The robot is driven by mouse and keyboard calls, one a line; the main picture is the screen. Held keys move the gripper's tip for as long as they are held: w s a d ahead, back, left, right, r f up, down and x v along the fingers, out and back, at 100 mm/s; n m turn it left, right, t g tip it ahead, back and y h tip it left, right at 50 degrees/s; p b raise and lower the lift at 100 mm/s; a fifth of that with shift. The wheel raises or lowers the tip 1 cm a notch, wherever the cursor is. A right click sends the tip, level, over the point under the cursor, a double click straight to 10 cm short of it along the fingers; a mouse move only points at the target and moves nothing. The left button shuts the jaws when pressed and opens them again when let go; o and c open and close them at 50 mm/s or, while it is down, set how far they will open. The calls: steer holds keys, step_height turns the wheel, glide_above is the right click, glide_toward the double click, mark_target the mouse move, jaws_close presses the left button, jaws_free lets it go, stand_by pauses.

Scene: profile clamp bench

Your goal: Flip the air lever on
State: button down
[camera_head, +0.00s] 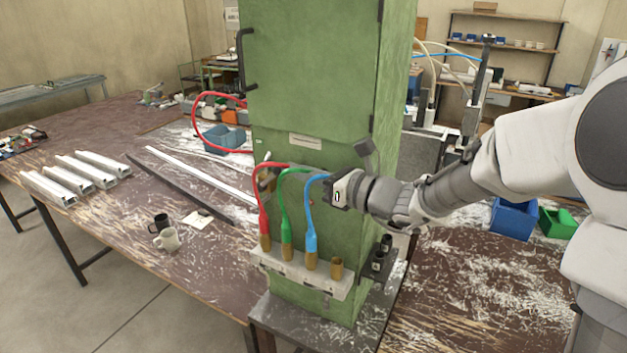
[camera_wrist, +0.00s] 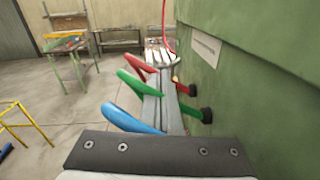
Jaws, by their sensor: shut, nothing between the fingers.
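Red, green and blue hoses (camera_head: 311,215) rise from brass fittings on a pale bracket at the front of the green cabinet (camera_head: 320,80). In the wrist view, two small fittings with black round ends stick out from the cabinet face: a red one (camera_wrist: 182,88) and a green one (camera_wrist: 189,110). I cannot tell whether either is the air lever. My gripper (camera_head: 338,190) is shut and empty, close to the cabinet front beside the top of the blue hose. Its dark end (camera_wrist: 155,155) fills the bottom of the wrist view. The gripper hides part of the cabinet front.
The pale bracket (camera_head: 300,275) has an empty brass fitting at its right end. Blue (camera_head: 513,219) and green bins stand at right.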

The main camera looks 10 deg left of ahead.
steer(key=shift+w+a+r, duration=0.3)
steer(key=shift+a+r, duration=0.5)
steer(key=shift+a, duration=0.05)
steer(key=shift+w+a+r, duration=0.25)
steer(key=shift+a+r, duration=0.5)
steer(key=shift+a, duration=0.1)
steer(key=shift+d+r, duration=0.1)
